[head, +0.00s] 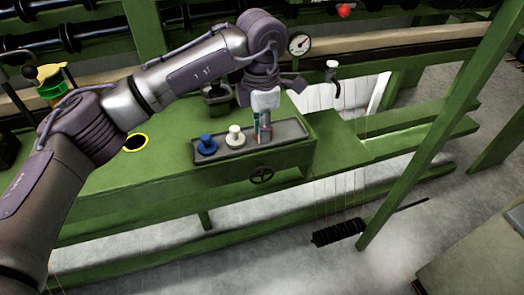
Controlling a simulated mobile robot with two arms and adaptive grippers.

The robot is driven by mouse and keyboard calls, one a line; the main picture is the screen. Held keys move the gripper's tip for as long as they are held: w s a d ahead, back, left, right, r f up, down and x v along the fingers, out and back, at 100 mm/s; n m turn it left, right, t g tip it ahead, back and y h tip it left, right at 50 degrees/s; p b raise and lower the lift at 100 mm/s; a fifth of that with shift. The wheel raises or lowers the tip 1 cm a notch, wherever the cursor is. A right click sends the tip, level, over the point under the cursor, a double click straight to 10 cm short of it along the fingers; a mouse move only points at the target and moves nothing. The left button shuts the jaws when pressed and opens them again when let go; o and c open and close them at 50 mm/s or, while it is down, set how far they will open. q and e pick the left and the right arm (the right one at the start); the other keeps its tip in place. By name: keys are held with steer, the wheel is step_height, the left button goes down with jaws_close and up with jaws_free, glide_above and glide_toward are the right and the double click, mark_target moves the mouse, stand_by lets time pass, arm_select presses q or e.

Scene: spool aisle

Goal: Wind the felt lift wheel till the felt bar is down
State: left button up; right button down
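A small dark spoked handwheel (261,175) sits on the front face of the green machine table, below the grey tray; it looks like the felt lift wheel. My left gripper (263,138) points down over the right part of the tray, above and behind the wheel and apart from it. Its fingers are small here, with teal and reddish patches between or on them, so I cannot tell if they are open or hold something. A long pale bar (400,58) runs across the back, partly hidden by my arm; I cannot tell if it is the felt bar. My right gripper is out of view.
The grey tray (222,153) holds a blue spool (207,144) and a white spool (235,136). A round gauge (299,44) stands behind. A slanted green post (437,125) crosses the right side. A black ribbed weight (338,232) hangs low, above open grey floor.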

mark_target(262, 169)
arm_select(q)
step_height(262, 169, down, 14)
steer(key=shift+r, duration=0.1)
stand_by(0.5)
jaws_close()
steer(key=shift+b, duration=0.3)
